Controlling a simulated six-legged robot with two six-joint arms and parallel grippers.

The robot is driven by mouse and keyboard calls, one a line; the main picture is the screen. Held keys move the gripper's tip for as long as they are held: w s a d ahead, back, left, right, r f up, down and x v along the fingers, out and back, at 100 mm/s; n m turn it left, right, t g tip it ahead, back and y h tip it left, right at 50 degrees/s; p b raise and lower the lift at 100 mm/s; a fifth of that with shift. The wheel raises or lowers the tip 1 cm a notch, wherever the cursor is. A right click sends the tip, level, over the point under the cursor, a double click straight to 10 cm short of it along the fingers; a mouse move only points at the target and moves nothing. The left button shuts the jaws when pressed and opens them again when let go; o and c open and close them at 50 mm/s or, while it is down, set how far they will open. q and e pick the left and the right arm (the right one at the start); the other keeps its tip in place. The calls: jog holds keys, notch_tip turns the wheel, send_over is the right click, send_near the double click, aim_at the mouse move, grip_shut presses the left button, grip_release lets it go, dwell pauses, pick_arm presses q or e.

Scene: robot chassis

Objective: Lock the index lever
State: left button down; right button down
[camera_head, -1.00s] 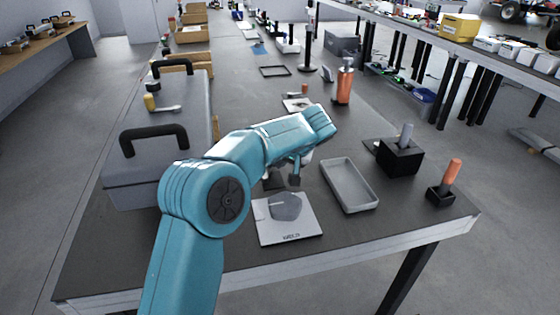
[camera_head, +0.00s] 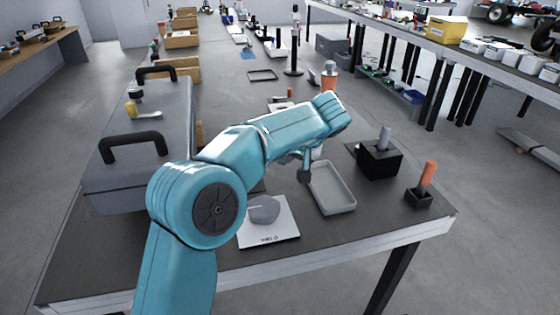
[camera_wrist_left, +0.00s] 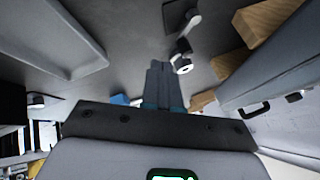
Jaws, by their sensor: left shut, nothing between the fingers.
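A small lever mechanism (camera_wrist_left: 184,45) shows in the left wrist view, with a dark base plate, a pale jointed arm and a round ringed end. I take it for the index lever, but cannot tell whether it is locked. My left gripper (camera_wrist_left: 157,72) is shut and empty; its grey fingertips are just beside the ringed end in the picture, and I cannot tell whether they touch. In the head view my left gripper (camera_head: 304,176) hangs under the teal arm, near the tray's left edge. The arm hides the lever there. My right gripper is out of view.
A grey toolbox (camera_head: 160,165) stands left of my arm. A grey tray (camera_head: 331,188), a black block with a grey peg (camera_head: 380,158) and an orange-handled tool in a holder (camera_head: 420,188) stand to the right. A white plate (camera_head: 268,228) lies in front.

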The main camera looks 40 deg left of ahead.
pick_arm(q)
jog(key=shift+v, duration=1.25)
